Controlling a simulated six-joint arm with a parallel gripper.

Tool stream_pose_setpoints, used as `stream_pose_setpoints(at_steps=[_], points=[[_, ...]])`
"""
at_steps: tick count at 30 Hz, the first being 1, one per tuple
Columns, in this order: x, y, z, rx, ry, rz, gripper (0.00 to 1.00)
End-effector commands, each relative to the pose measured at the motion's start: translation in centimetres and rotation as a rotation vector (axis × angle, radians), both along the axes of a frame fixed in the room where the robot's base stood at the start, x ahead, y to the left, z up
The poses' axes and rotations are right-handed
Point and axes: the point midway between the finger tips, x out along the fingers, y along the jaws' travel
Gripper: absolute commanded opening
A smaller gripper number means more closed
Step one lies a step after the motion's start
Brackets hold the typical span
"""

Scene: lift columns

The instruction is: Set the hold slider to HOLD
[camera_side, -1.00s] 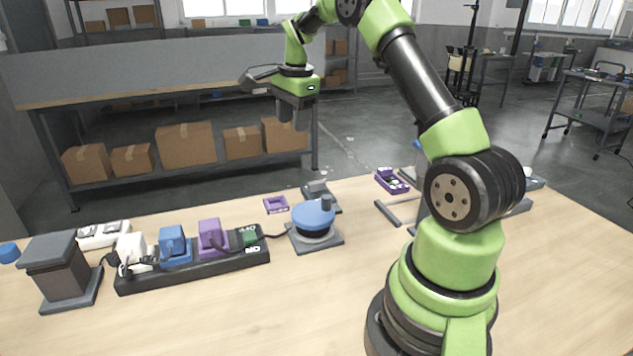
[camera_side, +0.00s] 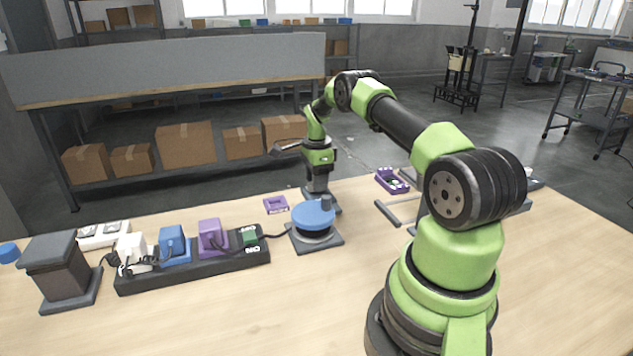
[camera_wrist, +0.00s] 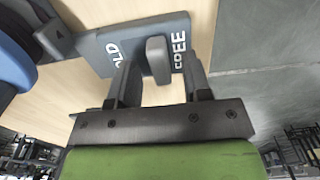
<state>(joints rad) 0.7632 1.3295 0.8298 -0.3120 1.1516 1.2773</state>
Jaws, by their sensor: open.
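The hold slider's grey plate (camera_wrist: 128,32) lies on the table in the wrist view, with white lettering reading "OLD" on the left and "FREE" on the right. Its grey knob (camera_wrist: 158,58) stands up between the two words, nearer FREE. My gripper (camera_wrist: 160,75) is open, with one finger on each side of the knob and visible space on both sides. In the side view my gripper (camera_side: 318,192) points down over the slider plate (camera_side: 333,205), behind the blue round turntable; the knob is hidden there.
The blue-topped turntable (camera_side: 313,214) stands just in front of the slider. A black power strip (camera_side: 195,271) with plugs lies to the left. A purple frame (camera_side: 275,204) is left of my gripper, and a purple box (camera_side: 391,181) is right.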

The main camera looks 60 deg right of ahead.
Motion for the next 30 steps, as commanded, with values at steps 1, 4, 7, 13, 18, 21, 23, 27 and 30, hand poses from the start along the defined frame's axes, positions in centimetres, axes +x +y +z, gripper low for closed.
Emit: stream_pose_setpoints(at_steps=[1,4,7,13,18,21,23,27,30], points=[[0.0,0.0,-0.4,0.0,0.0,0.0,0.45],[0.0,0.0,-0.8,0.001,-0.001,-0.001,0.45],[0.0,0.0,-0.9,0.0,-0.001,0.0,0.45],[0.0,0.0,-0.8,0.0,-0.001,0.0,0.33],[0.0,0.0,-0.8,0.0,-0.001,0.0,0.0],[0.0,0.0,-0.8,0.0,-0.001,0.0,0.0],[0.0,0.0,-0.8,0.0,-0.001,0.0,0.0],[-0.4,0.4,-0.8,0.0,0.001,0.001,0.0],[-1.0,1.0,-0.8,0.0,0.003,0.002,0.0]])
